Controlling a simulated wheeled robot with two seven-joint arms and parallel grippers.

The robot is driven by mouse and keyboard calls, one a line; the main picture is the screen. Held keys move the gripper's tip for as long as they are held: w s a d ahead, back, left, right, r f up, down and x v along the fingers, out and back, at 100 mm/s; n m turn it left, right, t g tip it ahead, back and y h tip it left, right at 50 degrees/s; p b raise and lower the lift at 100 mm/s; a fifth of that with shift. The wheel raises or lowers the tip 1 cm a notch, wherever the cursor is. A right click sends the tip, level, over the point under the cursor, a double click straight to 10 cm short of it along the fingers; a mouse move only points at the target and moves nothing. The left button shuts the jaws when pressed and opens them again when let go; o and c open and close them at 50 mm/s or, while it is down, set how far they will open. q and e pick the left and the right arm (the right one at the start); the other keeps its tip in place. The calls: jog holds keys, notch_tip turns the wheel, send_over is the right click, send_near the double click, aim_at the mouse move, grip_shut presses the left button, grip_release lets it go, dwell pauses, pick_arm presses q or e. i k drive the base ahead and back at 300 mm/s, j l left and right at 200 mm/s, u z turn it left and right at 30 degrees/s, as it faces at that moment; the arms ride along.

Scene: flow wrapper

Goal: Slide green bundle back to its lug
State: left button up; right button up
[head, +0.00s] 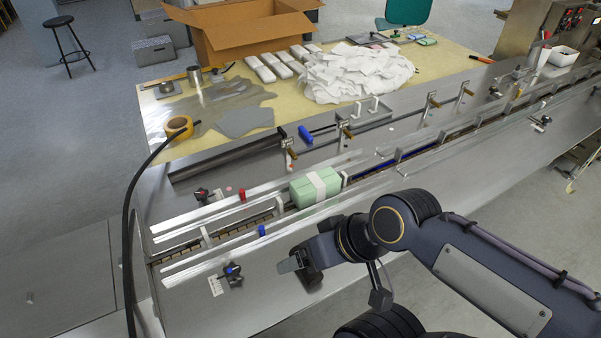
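The green bundle (302,194), pale green with a white band around its middle, lies in the conveyor channel between the metal guide rails. A white upright lug (280,206) stands a little left of its left end. Another white lug (344,179) stands close by its right end; I cannot tell if they touch. A third lug (206,236) stands farther left in the channel. My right gripper (288,265) is in front of the near rail, below the bundle in the picture and apart from it. Its finger opening is not clear. My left gripper is not in view.
Small red (242,195) and blue (262,230) clips sit on the rails. A black cable (127,230) hangs at the left. The channel left of the bundle holds only lugs.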

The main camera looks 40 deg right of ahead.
aim_at(312, 189)
jog(key=l, duration=0.4)
jog(key=k+l+u, duration=0.15)
jog(key=l, duration=0.65)
jog(key=k+l+u, duration=0.1)
jog(key=l, duration=0.3)
jog(key=k+l, duration=0.15)
jog(key=l, duration=0.25)
jog(key=u, duration=0.05)
